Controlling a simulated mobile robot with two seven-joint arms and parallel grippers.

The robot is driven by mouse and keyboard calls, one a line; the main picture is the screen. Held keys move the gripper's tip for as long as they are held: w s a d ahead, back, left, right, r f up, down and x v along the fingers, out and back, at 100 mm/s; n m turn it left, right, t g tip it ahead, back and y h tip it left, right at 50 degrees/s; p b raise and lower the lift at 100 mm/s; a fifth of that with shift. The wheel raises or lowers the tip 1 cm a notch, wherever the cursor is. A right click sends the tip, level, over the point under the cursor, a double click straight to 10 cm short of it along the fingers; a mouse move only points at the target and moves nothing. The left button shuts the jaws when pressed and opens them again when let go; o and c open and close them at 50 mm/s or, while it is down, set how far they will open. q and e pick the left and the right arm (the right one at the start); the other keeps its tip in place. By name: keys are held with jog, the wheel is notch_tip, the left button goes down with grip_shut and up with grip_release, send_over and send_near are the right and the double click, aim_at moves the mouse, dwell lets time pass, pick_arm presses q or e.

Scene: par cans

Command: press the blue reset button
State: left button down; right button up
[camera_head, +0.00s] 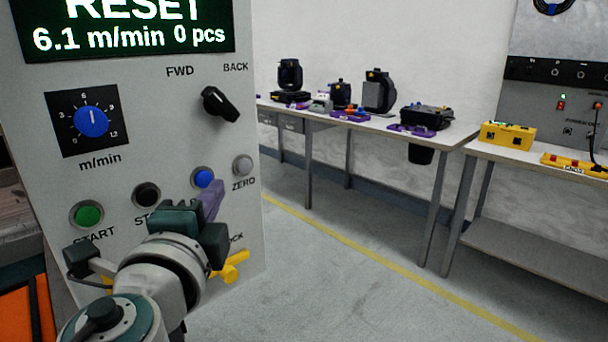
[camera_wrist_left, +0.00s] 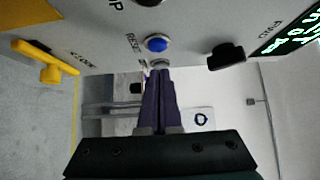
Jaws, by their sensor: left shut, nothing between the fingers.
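The blue reset button (camera_head: 203,178) is on a grey control panel (camera_head: 150,130), between the black stop button (camera_head: 146,194) and the grey zero button (camera_head: 242,166). My left gripper (camera_head: 214,194) is in front of the panel, its purple fingers together and empty, just below and right of the blue button in the head view. In the left wrist view the fingertips (camera_wrist_left: 158,74) overlap the lower edge of the grey button (camera_wrist_left: 158,63), with the blue button (camera_wrist_left: 156,44) beyond them, uncovered. I cannot tell whether the fingers touch the panel. My right gripper is not in view.
The panel's display (camera_head: 125,30) reads RESET, 6.1 m/min, 0 pcs. A green start button (camera_head: 87,214), a blue-centred dial (camera_head: 91,121), a black FWD/BACK switch (camera_head: 219,104) and a yellow lock handle (camera_head: 234,268) are close by. Tables stand behind; the floor right is clear.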

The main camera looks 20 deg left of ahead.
aim_at(204, 179)
pick_arm(q)
jog(key=shift+w+a, duration=0.2)
jog(key=shift+a, duration=0.45)
jog(key=shift+w+a, duration=0.2)
jog(key=shift+a, duration=0.4)
